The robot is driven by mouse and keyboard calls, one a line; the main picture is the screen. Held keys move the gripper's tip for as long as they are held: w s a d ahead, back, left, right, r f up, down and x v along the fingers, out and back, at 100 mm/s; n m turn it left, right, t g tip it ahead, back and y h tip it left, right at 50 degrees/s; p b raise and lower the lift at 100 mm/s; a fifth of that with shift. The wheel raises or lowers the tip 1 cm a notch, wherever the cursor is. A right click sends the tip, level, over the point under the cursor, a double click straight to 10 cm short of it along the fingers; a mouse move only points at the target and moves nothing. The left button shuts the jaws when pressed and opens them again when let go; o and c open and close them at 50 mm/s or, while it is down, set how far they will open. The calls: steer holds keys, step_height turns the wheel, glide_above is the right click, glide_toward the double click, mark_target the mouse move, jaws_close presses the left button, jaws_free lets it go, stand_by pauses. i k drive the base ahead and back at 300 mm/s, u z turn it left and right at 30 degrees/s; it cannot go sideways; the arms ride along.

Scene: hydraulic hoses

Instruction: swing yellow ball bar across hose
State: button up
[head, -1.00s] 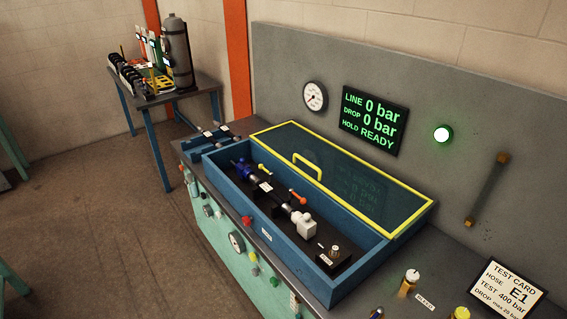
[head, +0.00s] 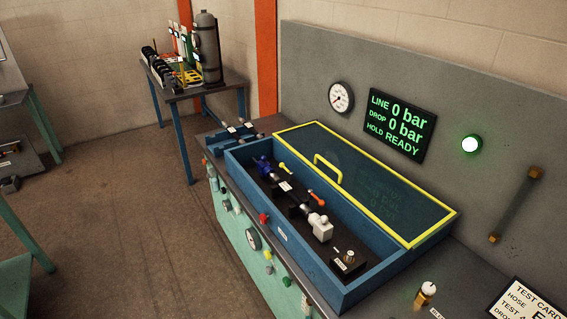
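A small yellow bar with a ball-like end (head: 285,168) is inside the blue box (head: 350,295), near its far left end. It lies beside a row of fittings: a blue fitting (head: 262,166) with a silver end and a pale grey block (head: 320,228). The dark stretch between them may be the hose, but it is hard to tell from the black floor of the box. The bar appears to lie at the back side of this row, not over it. My gripper is not in view.
The box's yellow-framed clear lid (head: 375,190) leans open at the back, with a yellow handle (head: 328,168). An orange bar (head: 316,197) lies inside the box. The display (head: 396,124) reads 0 bar and READY; a green lamp (head: 472,145) glows. A side table (head: 230,84) holds a grey cylinder.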

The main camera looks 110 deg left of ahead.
mark_target(282, 165)
steer(key=u, duration=0.1)
steer(key=k, duration=0.85)
steer(key=u, duration=2.25)
steer(key=i, duration=0.8)
steer(key=u, duration=0.1)
